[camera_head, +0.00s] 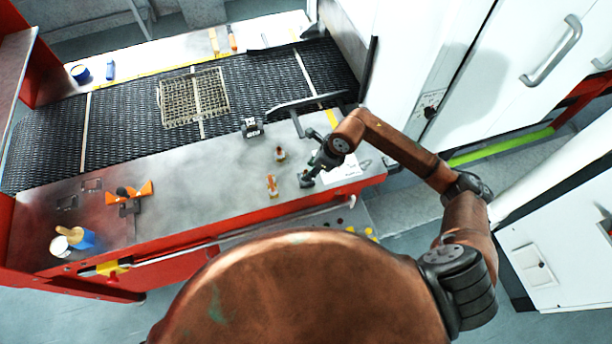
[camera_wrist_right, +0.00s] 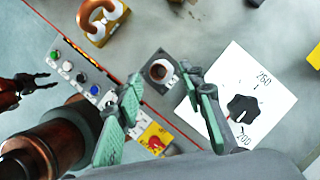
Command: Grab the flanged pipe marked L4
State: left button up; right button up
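My right gripper (camera_head: 308,172) reaches down over the table's front right part. In the right wrist view its two green-padded fingers (camera_wrist_right: 168,100) are apart with nothing between the pads. A grey square flange with a round dark opening (camera_wrist_right: 159,72) stands just beyond the fingertips; it looks like a flanged pipe seen from above. A copper bent pipe on a yellow base (camera_wrist_right: 100,18) stands near the front edge; it seems to be the orange piece in the head view (camera_head: 272,186). No L4 mark is legible. My left gripper (camera_wrist_right: 48,82) shows small, fingertips apart, at the wrist view's left edge.
A white card with a black knob (camera_wrist_right: 243,108) lies right of the flange. A button panel (camera_wrist_right: 88,75) runs below the front edge. The black mesh belt (camera_head: 130,128) carries a wire basket (camera_head: 180,100).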

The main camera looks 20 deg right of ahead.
jog(key=p+x, duration=0.1)
jog(key=x, duration=0.1)
jog(key=shift+w+a+f, duration=0.1)
jog(key=shift+a+f, duration=0.15)
jog(key=shift+f, duration=0.05)
jog(key=shift+x, duration=0.8)
jog(key=shift+d+f, duration=0.1)
jog(key=shift+c, duration=0.2)
jog(key=c, duration=0.8)
grip_shut()
pick_arm(q)
jog(key=shift+w+r, duration=0.3)
jog(key=shift+r, duration=0.45)
jog(key=shift+w, duration=0.2)
